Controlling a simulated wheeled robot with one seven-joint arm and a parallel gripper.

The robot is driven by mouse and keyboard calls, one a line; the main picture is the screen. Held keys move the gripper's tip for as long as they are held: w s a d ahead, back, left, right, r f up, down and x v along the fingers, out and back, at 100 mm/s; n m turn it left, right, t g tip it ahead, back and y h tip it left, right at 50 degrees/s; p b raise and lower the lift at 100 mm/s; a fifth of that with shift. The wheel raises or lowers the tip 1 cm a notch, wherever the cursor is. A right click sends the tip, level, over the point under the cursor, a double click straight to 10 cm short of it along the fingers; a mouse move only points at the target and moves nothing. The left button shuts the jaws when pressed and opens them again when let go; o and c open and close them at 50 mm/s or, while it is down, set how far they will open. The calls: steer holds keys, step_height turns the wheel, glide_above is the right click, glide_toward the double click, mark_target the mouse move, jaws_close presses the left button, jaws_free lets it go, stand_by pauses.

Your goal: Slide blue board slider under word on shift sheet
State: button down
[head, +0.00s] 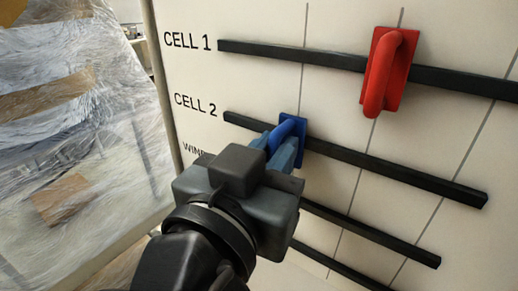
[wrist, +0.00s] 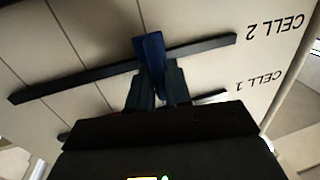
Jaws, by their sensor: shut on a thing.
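The blue slider (head: 294,123) sits on the black CELL 2 rail (head: 360,158) of the white board, left of the first vertical line's lower part or about on it. My gripper (head: 285,143) is shut on its handle. In the wrist view the blue slider (wrist: 149,50) stands between my gripper's fingers (wrist: 156,85), on the rail (wrist: 70,82). The column words and the shift sheet are not in view. My gripper hides part of the row label below CELL 2.
A red slider (head: 391,70) sits on the CELL 1 rail (head: 270,54), further right. More black rails (head: 365,230) run below. The CELL 2 rail is clear to the right of the blue slider. A plastic-wrapped stack (head: 75,140) stands left of the board.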

steer(key=c, duration=1.2)
jaws_free()
steer(key=shift+c, duration=0.2)
steer(key=b+v, duration=0.1)
steer(key=v, duration=0.6)
steer(key=shift+s+a, duration=0.15)
steer(key=shift+s, duration=0.25)
